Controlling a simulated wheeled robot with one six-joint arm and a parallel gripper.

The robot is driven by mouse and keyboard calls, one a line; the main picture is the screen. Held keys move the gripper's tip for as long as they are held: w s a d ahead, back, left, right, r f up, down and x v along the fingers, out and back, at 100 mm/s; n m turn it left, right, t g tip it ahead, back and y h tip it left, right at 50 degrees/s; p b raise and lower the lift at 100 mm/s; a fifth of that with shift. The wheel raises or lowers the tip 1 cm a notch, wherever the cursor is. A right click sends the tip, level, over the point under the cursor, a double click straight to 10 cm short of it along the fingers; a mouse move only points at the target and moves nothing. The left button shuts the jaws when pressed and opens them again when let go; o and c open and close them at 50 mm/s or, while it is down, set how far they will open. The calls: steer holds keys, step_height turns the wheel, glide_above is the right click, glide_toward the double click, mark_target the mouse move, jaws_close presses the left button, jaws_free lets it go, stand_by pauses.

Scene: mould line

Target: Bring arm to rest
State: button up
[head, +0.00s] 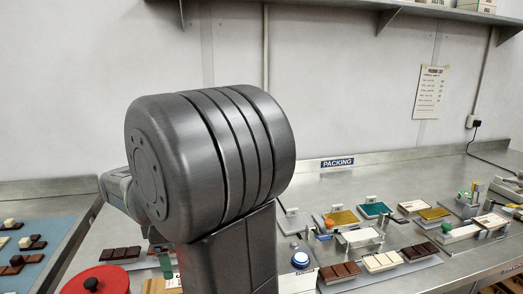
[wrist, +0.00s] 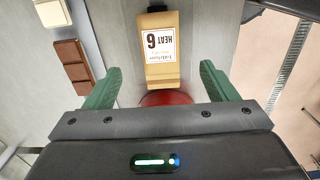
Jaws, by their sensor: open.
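My gripper (wrist: 160,84) shows in the wrist view with its two green fingers spread wide apart. Nothing is held between them. A tan block with a "HEAT 6" label (wrist: 161,45) lies beyond the fingertips, between their lines and apart from both. Part of a red round thing (wrist: 166,98) shows just above the gripper's body in the picture. In the head view my large dark arm link fills the middle and hides most of the gripper; a bit of green shows low beside it.
A red round lid with a black knob (head: 92,283) is at the bottom left. A dark chocolate bar (head: 120,253) lies near it. A blue mat (head: 32,250) with chocolate pieces is at far left.

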step_height(320, 180, down, 8)
steer(key=shift+r, duration=0.3)
